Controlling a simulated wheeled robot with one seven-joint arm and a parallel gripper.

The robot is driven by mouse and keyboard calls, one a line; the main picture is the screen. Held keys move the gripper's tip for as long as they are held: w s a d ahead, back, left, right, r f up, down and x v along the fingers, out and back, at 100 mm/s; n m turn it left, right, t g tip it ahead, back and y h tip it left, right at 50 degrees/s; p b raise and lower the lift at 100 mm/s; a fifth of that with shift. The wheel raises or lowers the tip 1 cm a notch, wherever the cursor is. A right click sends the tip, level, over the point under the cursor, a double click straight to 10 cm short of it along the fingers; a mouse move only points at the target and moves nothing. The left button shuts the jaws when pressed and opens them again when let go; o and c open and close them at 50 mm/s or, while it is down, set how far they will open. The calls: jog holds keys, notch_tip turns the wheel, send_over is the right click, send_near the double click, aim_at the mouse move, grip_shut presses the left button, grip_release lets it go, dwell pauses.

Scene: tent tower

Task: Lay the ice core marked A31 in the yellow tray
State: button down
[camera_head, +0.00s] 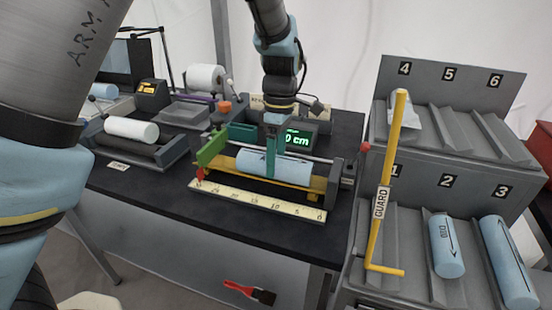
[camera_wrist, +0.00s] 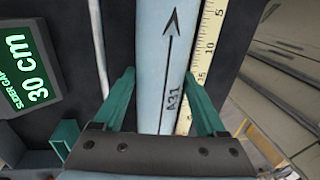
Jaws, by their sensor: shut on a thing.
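The ice core marked A31 (camera_wrist: 168,60) is a pale blue cylinder with a black arrow. My gripper (camera_wrist: 163,92) has its teal fingers on both sides of it, shut on it around the middle. In the head view the same core (camera_head: 298,166) lies level, lengthwise along a yellow tray (camera_head: 318,184) on the black bench. My gripper (camera_head: 271,160) reaches down onto it from above. I cannot tell whether the core rests on the tray or is just above it.
A ruler (camera_head: 262,203) runs along the tray's front. A green end piece (camera_head: 212,148) stands at its left. The green display (camera_wrist: 30,65) reads 30 cm. A yellow guard post (camera_head: 386,180) stands before the grey numbered rack (camera_head: 448,180), which holds other cores. A white roll (camera_head: 131,128) sits left.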

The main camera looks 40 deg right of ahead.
jog(key=shift+f, duration=0.1)
grip_release()
jog(key=shift+f, duration=0.1)
notch_tip(320, 180, up, 11)
jog(key=d+b, duration=0.1)
jog(key=b, duration=0.1)
jog(key=shift+w+d, duration=0.2)
jog(key=shift+w, duration=0.25)
jog(key=shift+f, duration=0.15)
dwell(0.4)
